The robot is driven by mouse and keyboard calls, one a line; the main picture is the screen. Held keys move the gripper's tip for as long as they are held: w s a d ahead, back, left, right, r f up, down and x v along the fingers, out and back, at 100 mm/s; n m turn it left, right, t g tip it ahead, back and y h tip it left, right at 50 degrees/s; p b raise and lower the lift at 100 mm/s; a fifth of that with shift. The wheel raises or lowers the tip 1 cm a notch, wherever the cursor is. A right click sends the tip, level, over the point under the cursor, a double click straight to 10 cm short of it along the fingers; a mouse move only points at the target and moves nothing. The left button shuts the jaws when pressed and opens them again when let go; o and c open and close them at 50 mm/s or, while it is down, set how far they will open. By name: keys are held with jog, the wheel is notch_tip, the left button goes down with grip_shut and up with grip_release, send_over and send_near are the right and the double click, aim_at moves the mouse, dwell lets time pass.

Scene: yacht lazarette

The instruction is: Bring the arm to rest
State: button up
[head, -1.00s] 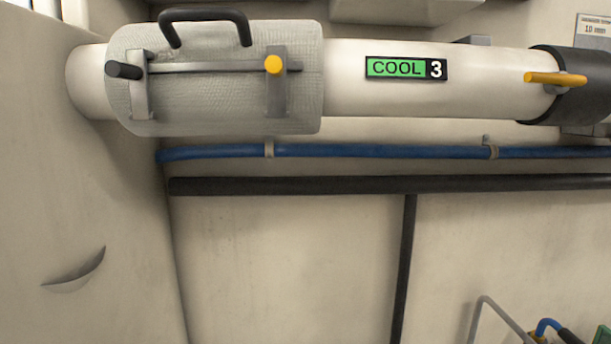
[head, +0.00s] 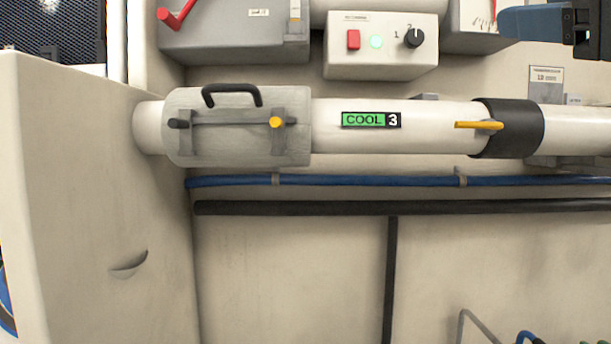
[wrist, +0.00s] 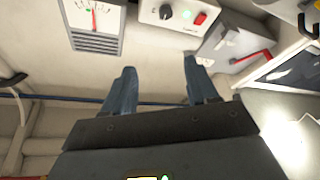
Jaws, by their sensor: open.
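My gripper (wrist: 159,67) shows in the wrist view with its two blue-grey fingers spread wide and nothing between them. In the head view part of it (head: 535,22) shows at the top right edge, a blue finger pointing left from a dark body. It is up and to the right of the white pipe (head: 440,140), apart from it. The rest of the arm is out of the head view.
A grey clamp sleeve (head: 240,150) with a black handle sits on the pipe, and a yellow lever (head: 478,125) stands near a black collar (head: 515,128). A control box (head: 380,60) with a red switch and knob is above. A gauge panel (wrist: 93,20) shows in the wrist view.

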jog(key=w+d+f+m+h, duration=0.1)
jog(key=w+f+m, duration=0.15)
jog(key=f, duration=0.65)
jog(key=w+f+m+h, duration=0.1)
jog(key=f+m, duration=0.2)
jog(key=f, duration=0.6)
jog(key=s+a+f+m+g+h, duration=0.1)
jog(key=s+f+m, duration=0.15)
jog(key=f, duration=0.65)
jog(key=s+f+m+g+h, duration=0.1)
jog(key=s+f, duration=0.2)
jog(key=f, duration=0.6)
jog(key=s+a+f+m+g+h, duration=0.1)
jog(key=s+a+f+g, duration=0.1)
jog(key=s+f, duration=1.1)
jog(key=s+f+g, duration=0.1)
jog(key=s+f, duration=0.1)
jog(key=s, duration=0.7)
jog(key=s+f+n+g, duration=0.1)
jog(key=s+f, duration=0.1)
jog(key=s, duration=0.8)
jog(key=shift+s+d+f+n+g, duration=0.15)
jog(key=shift+f+n+g, duration=0.1)
jog(key=shift+n+g, duration=0.05)
